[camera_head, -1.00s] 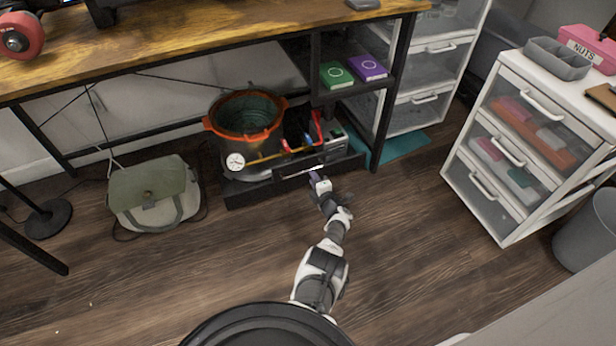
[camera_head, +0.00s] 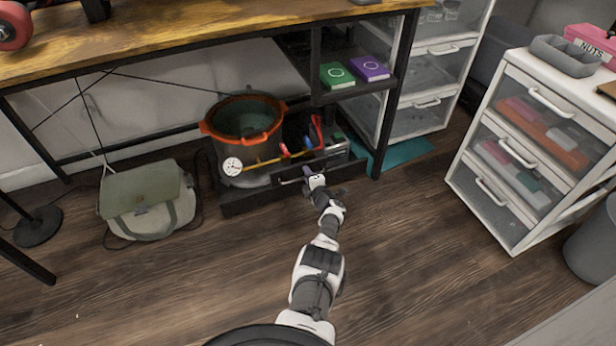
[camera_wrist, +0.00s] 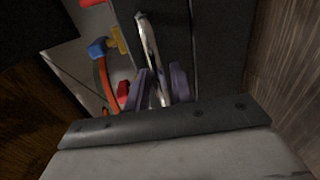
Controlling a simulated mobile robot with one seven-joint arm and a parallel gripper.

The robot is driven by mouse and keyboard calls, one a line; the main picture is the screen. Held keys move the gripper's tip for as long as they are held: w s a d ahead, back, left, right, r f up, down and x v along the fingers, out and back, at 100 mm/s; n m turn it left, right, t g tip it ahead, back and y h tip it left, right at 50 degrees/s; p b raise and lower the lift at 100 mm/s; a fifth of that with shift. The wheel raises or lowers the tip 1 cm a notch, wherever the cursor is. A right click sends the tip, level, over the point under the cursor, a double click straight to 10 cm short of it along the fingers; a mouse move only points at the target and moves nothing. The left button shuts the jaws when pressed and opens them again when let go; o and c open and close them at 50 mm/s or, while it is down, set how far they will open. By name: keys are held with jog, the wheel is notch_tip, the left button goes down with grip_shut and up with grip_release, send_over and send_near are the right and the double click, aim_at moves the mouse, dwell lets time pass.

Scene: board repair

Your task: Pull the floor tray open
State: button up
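The floor tray (camera_head: 262,201) is a low dark tray on the floor under the desk, with a thin metal handle on its front. In the wrist view the handle (camera_wrist: 147,42) is a bright bent bar running between two purple-grey fingers. My gripper (camera_head: 312,178) is at the right part of the tray front in the head view. In the wrist view my gripper (camera_wrist: 161,88) appears closed on the handle, one finger on each side of the bar. The fingertips are small in the head view and partly hide the handle's right end.
An orange-rimmed pot (camera_head: 243,118) with a gauge and several tools are at the tray. A green bag (camera_head: 148,200) lies on the left. A white drawer unit (camera_head: 492,212) stands on the right. The wooden floor before the tray is clear apart from my arm.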

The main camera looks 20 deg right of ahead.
grip_shut()
